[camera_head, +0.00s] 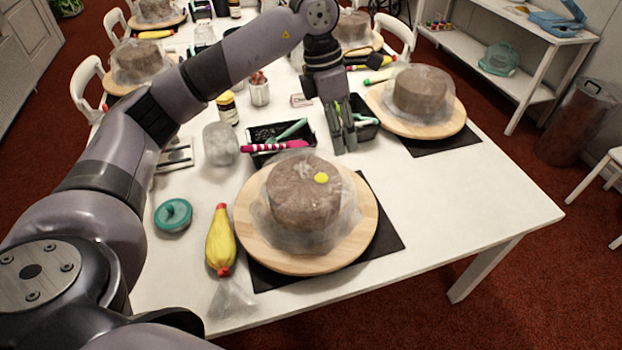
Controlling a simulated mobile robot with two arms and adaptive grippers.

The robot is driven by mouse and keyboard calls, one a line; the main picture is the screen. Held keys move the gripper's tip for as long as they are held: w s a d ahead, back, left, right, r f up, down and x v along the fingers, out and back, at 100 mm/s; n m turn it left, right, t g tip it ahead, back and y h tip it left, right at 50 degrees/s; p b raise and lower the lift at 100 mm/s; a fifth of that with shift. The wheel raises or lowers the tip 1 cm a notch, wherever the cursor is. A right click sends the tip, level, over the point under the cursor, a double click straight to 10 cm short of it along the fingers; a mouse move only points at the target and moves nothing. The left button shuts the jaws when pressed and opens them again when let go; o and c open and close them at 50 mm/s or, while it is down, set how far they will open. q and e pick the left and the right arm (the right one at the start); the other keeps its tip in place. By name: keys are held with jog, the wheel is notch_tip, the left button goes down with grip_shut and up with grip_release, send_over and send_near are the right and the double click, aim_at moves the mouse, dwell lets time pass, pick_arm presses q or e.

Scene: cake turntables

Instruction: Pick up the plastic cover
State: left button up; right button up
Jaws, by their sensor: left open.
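A clear plastic cover (277,236) lies loosely over a round brown cake (300,203) on the near wooden turntable (255,257). Its wrinkled edge spreads onto the wood around the cake. A small yellow disc (321,178) shows on the top of this cake. My left gripper (344,142) points down behind and a little right of this cake, near the black trays. It is open, with nothing seen between its fingers, and is apart from the cover. My right gripper is not in view.
A second covered cake (420,90) stands on a turntable to the right. A yellow piping bag (221,240), a teal lid (173,215) and a clear jar (220,144) lie left of the near turntable. A black tray (300,150) holds tools. The table's right front is clear.

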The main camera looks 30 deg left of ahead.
pick_arm(q)
jog(key=a+r+n+y, duration=0.1)
jog(key=a+r+y, duration=0.2)
jog(key=a, duration=0.5)
jog(key=p, duration=0.1)
send_near(304, 166)
jog(key=f, duration=0.5)
jog(key=shift+d, duration=0.25)
jog(key=f, duration=0.1)
jog(key=f+p, duration=0.1)
jog(key=f, duration=0.1)
jog(key=f+p, duration=0.1)
jog(key=f, duration=0.1)
jog(key=shift+w+a, duration=0.1)
jog(key=shift+a, duration=0.15)
jog(key=shift+f, duration=0.25)
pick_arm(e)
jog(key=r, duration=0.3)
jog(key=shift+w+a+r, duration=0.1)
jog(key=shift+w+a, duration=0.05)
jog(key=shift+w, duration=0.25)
pick_arm(q)
jog(key=shift+c, duration=0.4)
jog(key=shift+c, duration=1.3)
grip_shut()
